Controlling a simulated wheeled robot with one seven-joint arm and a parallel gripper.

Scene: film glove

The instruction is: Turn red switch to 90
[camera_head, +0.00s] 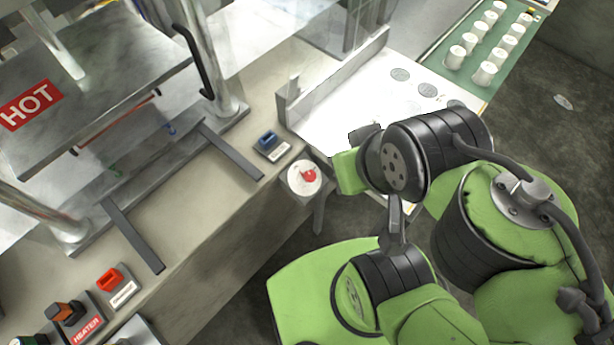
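A red switch (109,279) sits at the front edge of the beige bench at lower left, with a pale label plate beside it. It looks like a raised block; its angle setting is too small to read. My green and black arm fills the right side, and its wrist is well to the right of the switch, apart from it. My gripper's fingertips cannot be made out clearly; the wrist and arm links cover that area. Whether it holds anything does not show.
A blue switch (268,141) and a black-orange heater switch (66,312) are on the bench. A press with a HOT sign (30,104) stands at left. A green tray (487,80) holds several white cups.

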